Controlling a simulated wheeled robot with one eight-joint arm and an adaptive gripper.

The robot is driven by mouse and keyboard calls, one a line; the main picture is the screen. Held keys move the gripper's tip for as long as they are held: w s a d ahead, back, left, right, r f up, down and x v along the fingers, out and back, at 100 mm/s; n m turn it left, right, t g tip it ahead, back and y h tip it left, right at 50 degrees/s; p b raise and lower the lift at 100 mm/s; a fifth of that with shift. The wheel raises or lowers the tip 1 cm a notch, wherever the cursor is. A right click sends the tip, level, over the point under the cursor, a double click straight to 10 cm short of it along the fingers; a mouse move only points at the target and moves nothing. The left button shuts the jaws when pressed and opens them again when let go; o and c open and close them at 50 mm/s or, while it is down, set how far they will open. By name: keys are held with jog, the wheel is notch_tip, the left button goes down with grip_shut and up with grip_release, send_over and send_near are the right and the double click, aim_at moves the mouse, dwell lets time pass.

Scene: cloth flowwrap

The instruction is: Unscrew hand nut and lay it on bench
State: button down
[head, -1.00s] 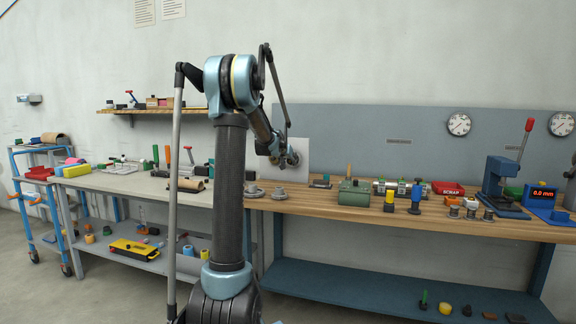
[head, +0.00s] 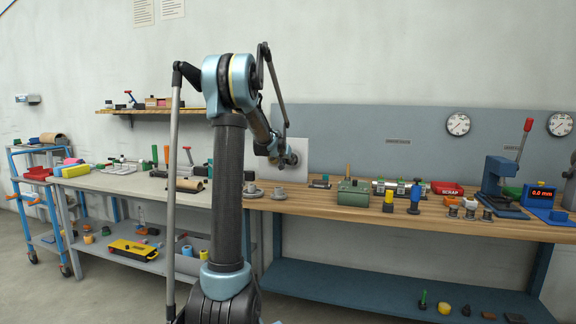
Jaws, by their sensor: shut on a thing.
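My gripper (head: 284,160) is at the end of my arm, in front of a pale upright plate (head: 301,152) at the back of the wooden bench (head: 330,204). It is shut on a small grey round part, which I take to be the hand nut (head: 293,158). The nut is small and partly covered by the fingers, and its thread cannot be made out. I cannot tell whether it still touches the plate.
Grey round parts (head: 278,193) lie on the bench below my gripper. A green box (head: 353,193), a blue press (head: 500,180) and several small parts stand further right. A grey table (head: 120,182) with tools is at the left.

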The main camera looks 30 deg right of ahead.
jog(key=shift+s+a, duration=1.7)
jog(key=shift+a, duration=0.3)
jog(key=shift+s, duration=0.1)
send_over(322, 205)
notch_tip(322, 205, down, 5)
jog(key=shift+r, duration=0.2)
notch_tip(322, 205, down, 2)
jog(key=shift+f, duration=1.05)
jog(key=shift+f, duration=1)
jog(key=c, duration=1.2)
grip_release()
